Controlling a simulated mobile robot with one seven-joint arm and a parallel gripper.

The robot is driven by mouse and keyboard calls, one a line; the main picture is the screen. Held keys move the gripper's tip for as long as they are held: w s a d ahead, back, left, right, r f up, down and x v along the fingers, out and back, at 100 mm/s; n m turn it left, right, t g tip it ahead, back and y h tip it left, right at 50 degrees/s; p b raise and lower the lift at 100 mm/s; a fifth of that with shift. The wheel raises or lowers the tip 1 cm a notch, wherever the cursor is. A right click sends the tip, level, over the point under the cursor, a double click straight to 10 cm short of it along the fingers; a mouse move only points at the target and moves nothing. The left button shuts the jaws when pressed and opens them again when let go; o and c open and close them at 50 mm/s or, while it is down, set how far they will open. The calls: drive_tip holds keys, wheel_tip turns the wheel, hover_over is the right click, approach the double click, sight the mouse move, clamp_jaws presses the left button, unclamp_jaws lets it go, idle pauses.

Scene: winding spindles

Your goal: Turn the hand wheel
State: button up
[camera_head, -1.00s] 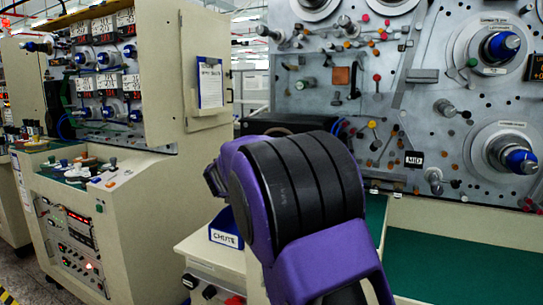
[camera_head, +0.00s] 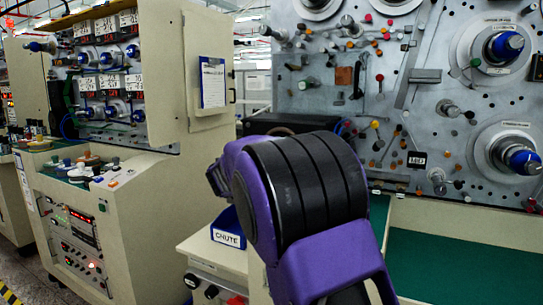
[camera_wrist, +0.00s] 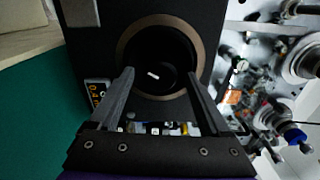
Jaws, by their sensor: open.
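My gripper (camera_wrist: 160,82) is open and empty in the wrist view, its two dark fingers pointing at a black housing. A round dark part (camera_wrist: 157,62) with a brown ring around it lies just beyond and between the fingers. A small white mark shows inside it. I cannot tell for sure whether this round part is the hand wheel, nor whether the fingers touch it. In the head view the black housing (camera_head: 283,122) stands below the winding panel, partly behind my purple and black arm, which hides my gripper there.
The grey winding panel (camera_head: 424,76) with blue-tipped spindles (camera_head: 508,45) and small guides stands at the right. A green bench top (camera_head: 455,262) lies below it. A blue bin marked CHUTE (camera_head: 228,237) sits left of my arm. A beige control cabinet (camera_head: 78,215) stands at the left.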

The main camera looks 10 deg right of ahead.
drive_tip(key=v, duration=1.7)
drive_tip(key=shift+s+a, duration=0.15)
